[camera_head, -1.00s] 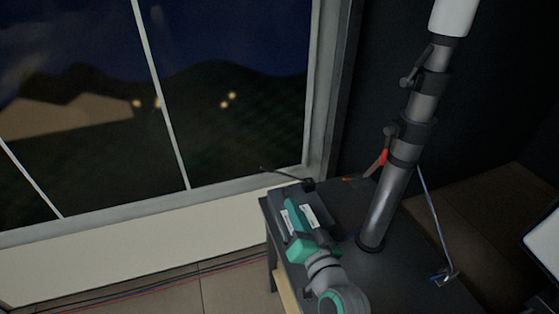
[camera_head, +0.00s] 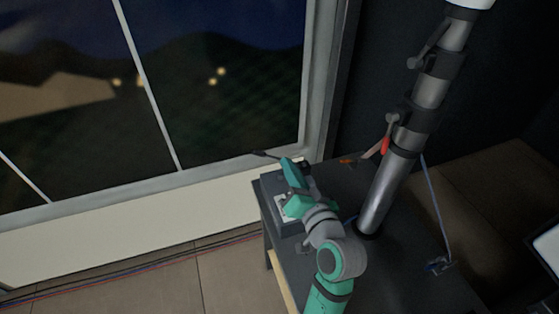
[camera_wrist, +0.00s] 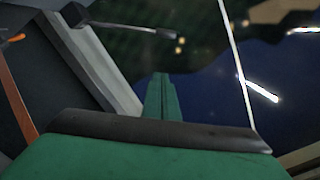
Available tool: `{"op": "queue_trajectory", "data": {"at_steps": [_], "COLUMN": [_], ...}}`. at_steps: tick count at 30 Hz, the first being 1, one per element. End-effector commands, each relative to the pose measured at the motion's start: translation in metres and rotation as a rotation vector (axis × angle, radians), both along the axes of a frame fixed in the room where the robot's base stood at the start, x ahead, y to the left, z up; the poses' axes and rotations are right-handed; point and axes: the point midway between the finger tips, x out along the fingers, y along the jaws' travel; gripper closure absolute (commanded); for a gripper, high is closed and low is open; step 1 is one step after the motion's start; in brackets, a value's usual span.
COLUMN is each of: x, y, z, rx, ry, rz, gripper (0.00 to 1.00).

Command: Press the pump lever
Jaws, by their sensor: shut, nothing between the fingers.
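The pump is a dark box (camera_head: 272,186) on the left end of the dark table. Its lever (camera_head: 262,154) is a thin black bar with a thicker end, sticking out left toward the window. My gripper (camera_head: 289,164) is over the box, its fingers shut and empty, their tips close to the lever in the picture. In the wrist view the shut green fingers (camera_wrist: 161,90) point up the frame. The lever (camera_wrist: 130,27) crosses above and left of the tips there, with a visible gap. My wrist hides part of the box.
A grey telescopic mast (camera_head: 388,195) with clamps and a red handle (camera_head: 384,146) rises from the table (camera_head: 420,280) right of my arm. A blue cord (camera_head: 435,205) hangs beside it. The window (camera_head: 215,90) and its frame stand behind the lever.

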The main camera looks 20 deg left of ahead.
Motion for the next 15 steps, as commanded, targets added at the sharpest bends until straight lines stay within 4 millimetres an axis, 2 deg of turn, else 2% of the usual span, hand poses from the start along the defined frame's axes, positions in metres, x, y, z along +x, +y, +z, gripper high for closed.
{"op": "queue_trajectory", "data": {"at_steps": [15], "x": [0.074], "y": [0.054], "z": [-0.003], "rx": [0.000], "ry": [0.000], "rz": [0.001], "gripper": [1.00]}}
